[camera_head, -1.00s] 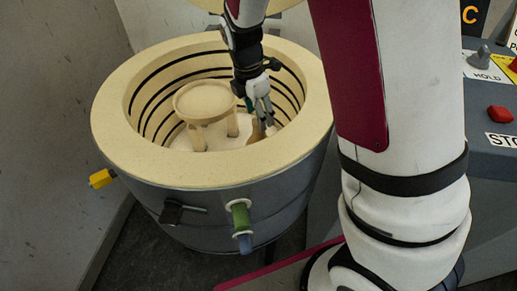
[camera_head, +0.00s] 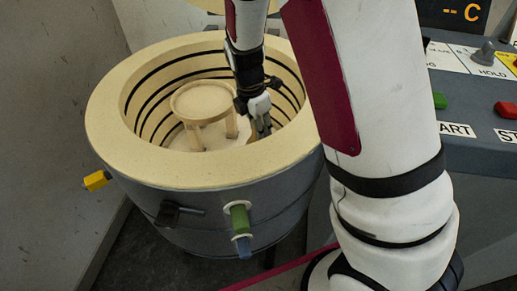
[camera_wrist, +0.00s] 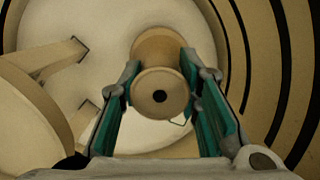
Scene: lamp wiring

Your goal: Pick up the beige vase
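The beige vase (camera_wrist: 159,92) stands inside the kiln in the wrist view. I see it from above, with a small dark round mouth, a narrow waist and a wider part below. My gripper (camera_wrist: 160,70) has its two teal-padded fingers apart, one on each side of the vase. I cannot tell whether the pads touch it. In the head view my gripper (camera_head: 261,130) points down inside the kiln, near its right inner wall. The vase is mostly hidden behind the fingers there.
The round kiln (camera_head: 120,150) has a thick beige rim and dark coil grooves inside. A beige round shelf on legs (camera_head: 201,102) stands left of my gripper, and its legs show close by in the wrist view. A control panel (camera_head: 470,120) is at the right.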

